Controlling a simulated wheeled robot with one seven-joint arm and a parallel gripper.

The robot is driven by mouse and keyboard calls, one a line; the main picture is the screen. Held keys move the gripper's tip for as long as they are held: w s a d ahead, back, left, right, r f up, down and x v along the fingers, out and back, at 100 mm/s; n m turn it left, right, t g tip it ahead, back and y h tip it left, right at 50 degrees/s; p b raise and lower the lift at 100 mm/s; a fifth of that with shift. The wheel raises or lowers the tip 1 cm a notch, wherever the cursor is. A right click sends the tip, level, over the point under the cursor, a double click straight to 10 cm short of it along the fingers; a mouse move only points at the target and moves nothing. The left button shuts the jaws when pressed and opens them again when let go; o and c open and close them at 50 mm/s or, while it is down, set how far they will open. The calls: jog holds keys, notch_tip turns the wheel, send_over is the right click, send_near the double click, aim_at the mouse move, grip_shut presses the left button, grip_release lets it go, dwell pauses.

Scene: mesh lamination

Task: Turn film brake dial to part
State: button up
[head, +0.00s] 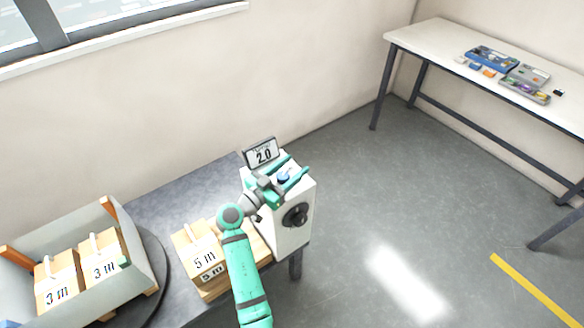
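A white box-shaped machine (291,236) stands at the right end of the dark table. A small sign (262,153) reading "2.0" with a smaller, unclear line above it stands at its back top edge. A blue knob (285,178) shows on top of the machine. A round black dial (296,215) is on its side face. My gripper (291,170) is over the machine's top, its two teal fingers spread apart with the blue knob between them in the picture. I cannot tell whether the fingers touch the knob. My arm hides part of the machine's left side.
Wooden blocks marked "5 m" (199,250) stand left of the machine, close to my arm. A grey tray (142,262) at the left holds blocks marked "3 m". A white table (440,42) with small parts stands at the far right. The floor between is clear.

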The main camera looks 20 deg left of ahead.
aim_at(278, 180)
jog(key=v, duration=1.1)
dwell(0.5)
